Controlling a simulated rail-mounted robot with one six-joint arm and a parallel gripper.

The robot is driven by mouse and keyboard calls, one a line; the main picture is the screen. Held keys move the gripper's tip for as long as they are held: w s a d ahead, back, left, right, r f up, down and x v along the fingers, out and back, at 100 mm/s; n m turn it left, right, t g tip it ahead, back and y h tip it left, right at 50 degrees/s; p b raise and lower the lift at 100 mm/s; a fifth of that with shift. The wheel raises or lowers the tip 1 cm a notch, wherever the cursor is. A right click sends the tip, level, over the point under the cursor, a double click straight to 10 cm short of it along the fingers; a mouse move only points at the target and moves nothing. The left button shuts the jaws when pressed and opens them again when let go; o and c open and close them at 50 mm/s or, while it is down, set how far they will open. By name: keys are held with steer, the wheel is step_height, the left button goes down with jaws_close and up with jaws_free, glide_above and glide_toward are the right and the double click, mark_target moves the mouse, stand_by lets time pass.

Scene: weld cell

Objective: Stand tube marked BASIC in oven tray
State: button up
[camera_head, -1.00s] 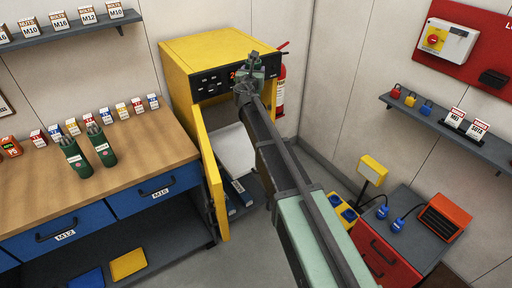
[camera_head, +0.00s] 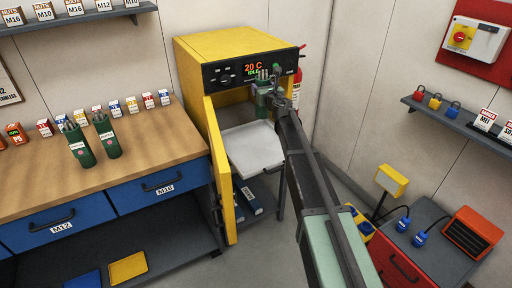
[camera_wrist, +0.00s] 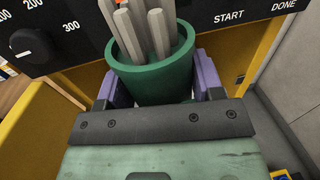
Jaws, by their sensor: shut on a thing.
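My gripper (camera_wrist: 152,88) is shut on a green tube (camera_wrist: 150,82) that holds several grey rods, upright with its open end up. In the head view the held tube (camera_head: 264,100) hangs in front of the oven's control panel, above the tray. The yellow oven (camera_head: 226,48) has its door open to the left, and its display reads 20 C. The white oven tray (camera_head: 256,150) sticks out of the opening, with nothing seen on it. No marking on the held tube is readable. Two more green tubes with rods, one (camera_head: 80,147) left of the other (camera_head: 108,138), stand on the bench.
The open oven door (camera_head: 220,180) stands left of the tray. A wooden bench (camera_head: 150,145) with small labelled boxes is at the left. A red fire extinguisher (camera_head: 297,92) is right of the oven. A red cabinet (camera_head: 400,268) is at the lower right.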

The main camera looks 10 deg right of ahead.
step_height(320, 180, down, 20)
steer(key=b, duration=2)
steer(key=o, duration=1.6)
steer(key=s+d+f+m+g+h, duration=0.3)
steer(key=s+d+m+h, duration=0.2)
steer(key=s+m, duration=0.6)
steer(key=s+d+f+m+g+h, duration=0.2)
steer(key=s+d+m+h, duration=0.3)
steer(key=s+m, duration=0.7)
steer(key=s+a+f+m+g+y, duration=0.2)
steer(key=s+a+f+m+g, duration=0.1)
steer(key=s, duration=0.4)
steer(key=s+a+f+m+g+y, duration=0.2)
steer(key=s+a+f+m+g, duration=0.1)
steer(key=s+f+m+g, duration=0.2)
steer(key=s+a+f+m+g+y, duration=0.2)
steer(key=s+a+f+m+g, duration=0.2)
steer(key=s+m, duration=0.3)
steer(key=s, duration=0.3)
steer(key=shift+s+g, duration=0.3)
steer(key=shift+s, duration=0.1)
